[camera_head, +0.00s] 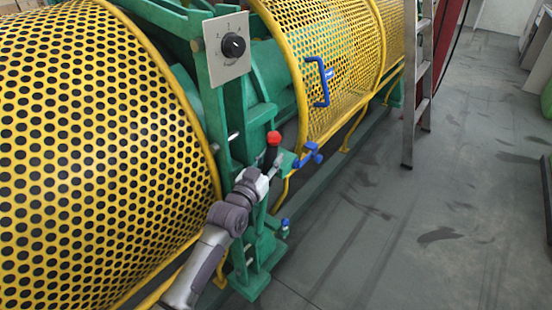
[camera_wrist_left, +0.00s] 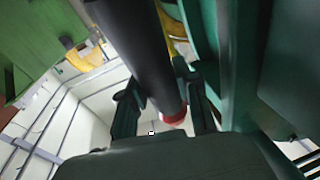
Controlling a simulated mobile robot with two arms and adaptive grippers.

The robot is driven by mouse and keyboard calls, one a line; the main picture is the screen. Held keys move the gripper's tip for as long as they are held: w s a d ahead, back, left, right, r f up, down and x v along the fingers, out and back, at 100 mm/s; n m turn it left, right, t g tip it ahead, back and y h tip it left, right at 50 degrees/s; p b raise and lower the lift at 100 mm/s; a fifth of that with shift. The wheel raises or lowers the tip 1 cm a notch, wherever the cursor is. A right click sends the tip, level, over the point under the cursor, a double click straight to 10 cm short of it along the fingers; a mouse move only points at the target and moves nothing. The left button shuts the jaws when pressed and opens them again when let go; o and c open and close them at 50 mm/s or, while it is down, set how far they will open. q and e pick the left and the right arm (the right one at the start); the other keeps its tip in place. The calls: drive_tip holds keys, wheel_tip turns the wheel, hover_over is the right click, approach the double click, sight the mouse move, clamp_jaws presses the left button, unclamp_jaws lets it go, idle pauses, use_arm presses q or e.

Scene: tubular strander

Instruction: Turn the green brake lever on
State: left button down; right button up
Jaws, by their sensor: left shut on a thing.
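The brake lever shows in the head view as a dark handle (camera_head: 270,155) with a red knob on top, standing nearly upright at the green machine frame. No green part of the lever itself can be made out. My left gripper (camera_head: 277,164) is at the handle below the knob, shut on it. In the left wrist view the black handle (camera_wrist_left: 140,50) runs between the two fingers of my left gripper (camera_wrist_left: 165,108), with its red end beyond them. The lever's lower end is hidden behind my arm in the head view. My right gripper is not in view.
A yellow perforated guard (camera_head: 90,150) fills the left, and another (camera_head: 325,70) with a blue handle (camera_head: 322,82) stands behind. A dial panel (camera_head: 228,48) is above the lever. A blue latch (camera_head: 308,155) sits close right.

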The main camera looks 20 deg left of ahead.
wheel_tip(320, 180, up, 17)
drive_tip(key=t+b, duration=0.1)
drive_tip(key=b, duration=0.4)
use_arm(q)
drive_tip(key=s+a+t+b, duration=0.1)
drive_tip(key=s+a+t, duration=0.1)
drive_tip(key=s, duration=0.3)
drive_tip(key=s+a+f+n+t+b, duration=0.1)
drive_tip(key=s+a+t, duration=0.1)
drive_tip(key=s, duration=0.4)
drive_tip(key=s+a+n+t+b, duration=0.1)
drive_tip(key=s+t, duration=0.1)
drive_tip(key=s, duration=0.3)
drive_tip(key=shift+s+a+f+t, duration=0.15)
drive_tip(key=shift+a+f+t, duration=0.05)
drive_tip(key=shift+a+t, duration=0.2)
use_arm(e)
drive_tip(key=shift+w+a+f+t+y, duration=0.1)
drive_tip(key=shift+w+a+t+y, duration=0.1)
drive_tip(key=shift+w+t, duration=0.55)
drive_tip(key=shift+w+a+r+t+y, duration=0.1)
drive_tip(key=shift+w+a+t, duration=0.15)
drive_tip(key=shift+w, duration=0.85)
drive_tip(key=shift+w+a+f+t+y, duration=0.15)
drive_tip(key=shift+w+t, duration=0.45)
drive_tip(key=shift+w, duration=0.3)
